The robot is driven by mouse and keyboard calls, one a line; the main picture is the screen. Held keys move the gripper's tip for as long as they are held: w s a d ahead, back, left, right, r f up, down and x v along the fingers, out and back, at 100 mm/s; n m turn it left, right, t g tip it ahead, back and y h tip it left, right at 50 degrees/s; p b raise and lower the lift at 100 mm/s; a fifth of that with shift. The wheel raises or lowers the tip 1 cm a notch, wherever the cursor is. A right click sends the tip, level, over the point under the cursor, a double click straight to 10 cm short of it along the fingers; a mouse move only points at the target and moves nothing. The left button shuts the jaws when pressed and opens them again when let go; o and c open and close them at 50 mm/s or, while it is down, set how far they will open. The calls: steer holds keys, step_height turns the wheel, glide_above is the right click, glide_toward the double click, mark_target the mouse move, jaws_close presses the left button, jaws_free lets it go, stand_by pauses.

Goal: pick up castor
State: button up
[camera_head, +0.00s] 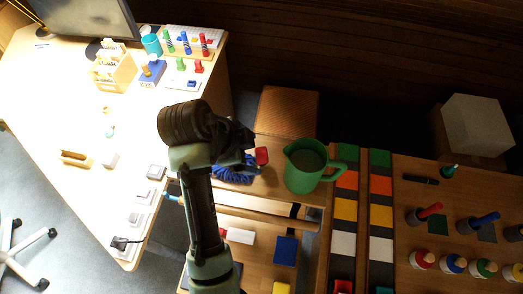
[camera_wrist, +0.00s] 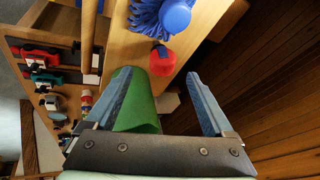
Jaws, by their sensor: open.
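A small red piece with a dark blue part (camera_wrist: 162,60) lies on a wooden surface in the wrist view, and its red end (camera_head: 262,156) shows beside my arm in the head view. It may be the castor, but I cannot tell for sure. My gripper (camera_wrist: 161,76) is open and empty, its two fingers spread on either side below the red piece in the picture. It does not touch it as far as I can see. In the head view my arm and wrist hide most of the gripper.
A green jug (camera_head: 305,168) stands close to the red piece, and shows behind the left finger (camera_wrist: 140,104). A blue shaggy brush-like thing (camera_head: 234,174) lies beside it. Coloured blocks line the racks at right. A bright desk (camera_head: 75,120) is at left.

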mark_target(258, 155)
steer(key=shift+p+x, duration=1.15)
steer(key=shift+x, duration=2.65)
steer(key=shift+w+a, duration=0.15)
steer(key=shift+c, duration=0.2)
jaws_close()
